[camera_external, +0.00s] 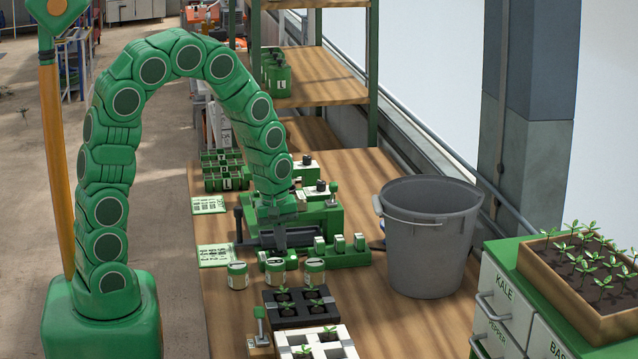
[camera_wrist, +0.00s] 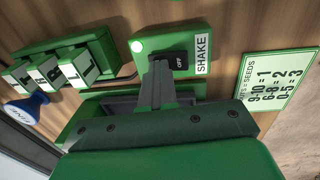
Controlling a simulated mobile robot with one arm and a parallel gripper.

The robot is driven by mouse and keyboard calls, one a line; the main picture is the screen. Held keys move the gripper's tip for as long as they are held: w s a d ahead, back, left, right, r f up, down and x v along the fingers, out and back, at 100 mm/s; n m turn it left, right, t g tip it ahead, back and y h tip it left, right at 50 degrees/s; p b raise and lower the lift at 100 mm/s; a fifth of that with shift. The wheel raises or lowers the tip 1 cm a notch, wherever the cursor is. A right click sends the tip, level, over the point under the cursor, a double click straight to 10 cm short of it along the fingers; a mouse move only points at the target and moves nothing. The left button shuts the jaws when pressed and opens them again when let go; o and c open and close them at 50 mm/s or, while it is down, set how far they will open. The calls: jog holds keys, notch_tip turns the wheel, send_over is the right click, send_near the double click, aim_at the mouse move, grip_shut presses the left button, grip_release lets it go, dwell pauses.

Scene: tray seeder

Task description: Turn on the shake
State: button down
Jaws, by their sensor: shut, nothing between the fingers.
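In the wrist view a black rocker switch (camera_wrist: 179,62) marked OFF sits on a green panel, beside a white SHAKE label (camera_wrist: 202,55). A small pale round lamp or button (camera_wrist: 137,46) is on the same panel. My gripper (camera_wrist: 160,66) is shut and empty, with its fingertips just left of the switch; I cannot tell whether they touch it. In the external view my gripper (camera_external: 281,246) points down at the green seeder machine (camera_external: 325,217) on the wooden table. The switch is hard to make out there.
A grey bucket (camera_external: 430,245) stands right of the machine. Small cups (camera_external: 275,272) and a black seedling tray (camera_external: 301,308) are in front.

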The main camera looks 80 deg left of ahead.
aim_at(273, 251)
jog(key=shift+s, duration=0.8)
jog(key=shift+r, duration=0.1)
notch_tip(273, 251, up, 14)
jog(key=s, duration=0.2)
dwell(0.4)
jog(key=shift+w, duration=0.1)
jog(key=shift+w+d, duration=0.15)
jog(key=shift+w, duration=0.55)
